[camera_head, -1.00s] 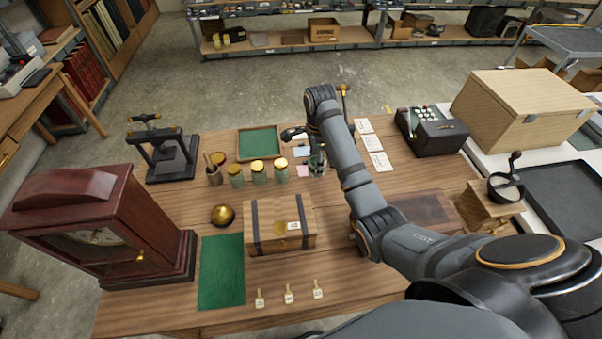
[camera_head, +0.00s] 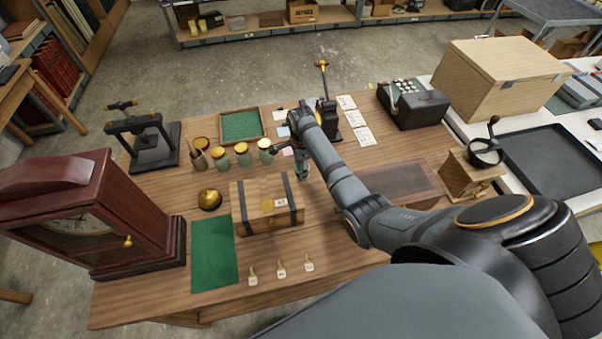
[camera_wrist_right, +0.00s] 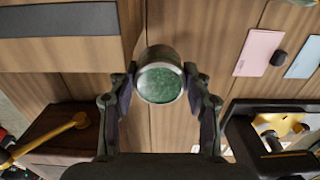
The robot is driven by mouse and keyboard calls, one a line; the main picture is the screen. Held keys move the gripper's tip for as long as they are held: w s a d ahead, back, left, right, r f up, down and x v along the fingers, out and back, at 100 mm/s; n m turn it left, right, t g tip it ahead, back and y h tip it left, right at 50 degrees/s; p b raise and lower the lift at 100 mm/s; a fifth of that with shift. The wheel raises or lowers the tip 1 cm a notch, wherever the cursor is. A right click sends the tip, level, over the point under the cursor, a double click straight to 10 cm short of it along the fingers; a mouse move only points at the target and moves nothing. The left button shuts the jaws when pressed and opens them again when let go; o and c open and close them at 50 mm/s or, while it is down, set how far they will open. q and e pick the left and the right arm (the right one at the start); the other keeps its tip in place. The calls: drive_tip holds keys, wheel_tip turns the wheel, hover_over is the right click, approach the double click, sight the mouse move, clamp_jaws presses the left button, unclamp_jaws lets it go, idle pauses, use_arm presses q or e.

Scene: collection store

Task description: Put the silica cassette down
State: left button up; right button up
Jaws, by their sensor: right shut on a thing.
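The silica cassette is a short round metal-rimmed canister with a speckled green face (camera_wrist_right: 160,84). My right gripper (camera_wrist_right: 160,90) is shut on it, with one finger on each side. In the head view the right gripper (camera_head: 303,163) is over the wooden table (camera_head: 180,300), just behind the chest and right of the jars. The cassette (camera_head: 303,173) shows there as a small greenish shape below the gripper, partly hidden by my arm. I cannot tell whether it touches the table. My left gripper is not in view.
A strapped chest (camera_head: 252,212) stands in front of the gripper. Several gold-lidded jars (camera_head: 242,156) stand to its left. A pink card (camera_wrist_right: 259,50) and a blue card (camera_wrist_right: 304,58) lie close by. A black-and-brass instrument (camera_head: 327,112) stands behind. Table around the gripper is partly bare.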

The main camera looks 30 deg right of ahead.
drive_tip(key=shift+f, duration=2.1)
drive_tip(key=o, duration=1.2)
drive_tip(key=shift+r, duration=0.1)
wheel_tip(320, 180, up, 12)
drive_tip(key=shift+b, duration=0.6)
